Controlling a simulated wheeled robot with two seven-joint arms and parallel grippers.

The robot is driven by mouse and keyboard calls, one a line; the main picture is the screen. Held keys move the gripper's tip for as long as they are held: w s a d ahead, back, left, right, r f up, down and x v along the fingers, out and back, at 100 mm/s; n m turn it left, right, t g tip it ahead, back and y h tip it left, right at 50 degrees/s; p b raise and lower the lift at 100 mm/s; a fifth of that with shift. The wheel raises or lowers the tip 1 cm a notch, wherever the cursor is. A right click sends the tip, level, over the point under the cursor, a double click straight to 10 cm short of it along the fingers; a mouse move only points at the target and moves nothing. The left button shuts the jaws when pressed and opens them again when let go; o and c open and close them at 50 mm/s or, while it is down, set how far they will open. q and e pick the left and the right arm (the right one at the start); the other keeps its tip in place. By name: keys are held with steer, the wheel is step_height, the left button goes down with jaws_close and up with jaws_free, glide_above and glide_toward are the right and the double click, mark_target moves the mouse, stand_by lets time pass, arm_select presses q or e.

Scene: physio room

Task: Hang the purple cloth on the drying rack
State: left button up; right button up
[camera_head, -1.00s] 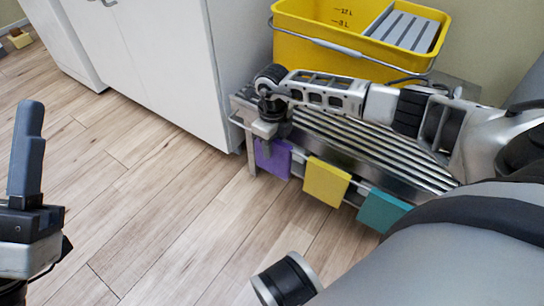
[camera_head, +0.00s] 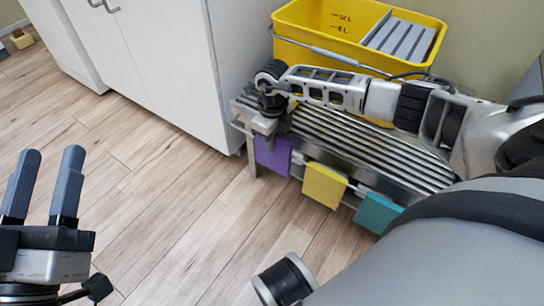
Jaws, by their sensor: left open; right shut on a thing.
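The purple cloth (camera_head: 272,156) hangs at the near left end of the drying rack (camera_head: 372,150), over its front side. My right gripper (camera_head: 264,124) is at the cloth's top edge and shut on it; the fingertips are hard to make out there. My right arm reaches across above the rack from the right. My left gripper (camera_head: 51,158) is at the left of the view, far from the rack. Its two fingers stand apart, with nothing between them.
A yellow cloth (camera_head: 325,186) and a teal cloth (camera_head: 377,213) hang on the same front side, right of the purple one. A yellow bucket (camera_head: 310,52) stands behind. White cabinets (camera_head: 165,60) stand left of the rack. The wood floor (camera_head: 160,220) is clear.

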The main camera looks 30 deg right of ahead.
step_height(320, 180, up, 2)
steer(key=shift+p, duration=0.65)
step_height(320, 180, up, 3)
steer(key=p, duration=0.2)
steer(key=shift+p, duration=0.35)
steer(key=shift+r+p, duration=0.8)
steer(key=shift+r, duration=0.15)
step_height(320, 180, up, 4)
steer(key=p, duration=0.3)
steer(key=shift+r+p, duration=0.1)
steer(key=shift+p, duration=0.25)
arm_select(q)
step_height(320, 180, down, 8)
steer(key=s+a+n+g+y, duration=0.1)
steer(key=s+n+g+y, duration=0.1)
steer(key=g+y, duration=0.2)
steer(key=shift+s+g+y+p, duration=0.3)
steer(key=shift+s+g+p, duration=0.1)
steer(key=shift+g, duration=0.5)
arm_select(e)
steer(key=shift+r, duration=0.5)
